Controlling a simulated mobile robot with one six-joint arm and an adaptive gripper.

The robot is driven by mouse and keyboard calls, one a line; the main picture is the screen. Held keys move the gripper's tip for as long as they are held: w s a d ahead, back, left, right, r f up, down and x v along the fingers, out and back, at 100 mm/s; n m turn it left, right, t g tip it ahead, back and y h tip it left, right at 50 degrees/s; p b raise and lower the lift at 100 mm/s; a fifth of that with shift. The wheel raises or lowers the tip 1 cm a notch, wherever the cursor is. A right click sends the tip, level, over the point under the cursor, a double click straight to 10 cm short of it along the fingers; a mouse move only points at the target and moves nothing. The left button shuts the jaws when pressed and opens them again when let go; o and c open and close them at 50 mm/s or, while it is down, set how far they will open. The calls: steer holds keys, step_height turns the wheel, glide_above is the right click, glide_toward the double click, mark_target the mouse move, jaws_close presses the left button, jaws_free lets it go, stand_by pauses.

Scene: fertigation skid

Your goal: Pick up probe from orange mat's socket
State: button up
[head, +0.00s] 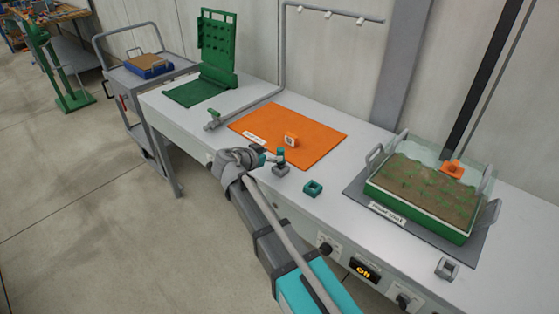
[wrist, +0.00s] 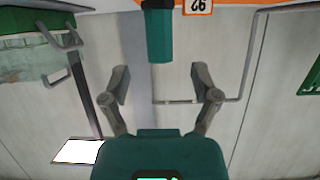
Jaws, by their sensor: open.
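A teal probe (head: 281,154) stands upright at a small grey socket (head: 281,170) by the front edge of the orange mat (head: 312,133). In the wrist view, which looks upside down, the teal probe (wrist: 159,38) hangs from the top edge, ahead of the fingertips and roughly midway between them. My gripper (head: 262,158) is just left of the probe in the head view, low over the bench. In the wrist view my gripper (wrist: 164,82) is open, with nothing between its fingers. The probe's lower end is cut off there.
An orange block with a white label (head: 291,140) sits on the mat behind the probe. A teal square ring (head: 313,188) lies to the right. A soil tray (head: 425,190) stands farther right. A green rack (head: 217,45) and grey pipe (head: 245,110) are at the left.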

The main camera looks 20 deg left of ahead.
mark_target(278, 153)
steer(key=shift+w, duration=0.1)
steer(key=shift+b+x, duration=0.95)
steer(key=shift+x, duration=1.55)
jaws_close()
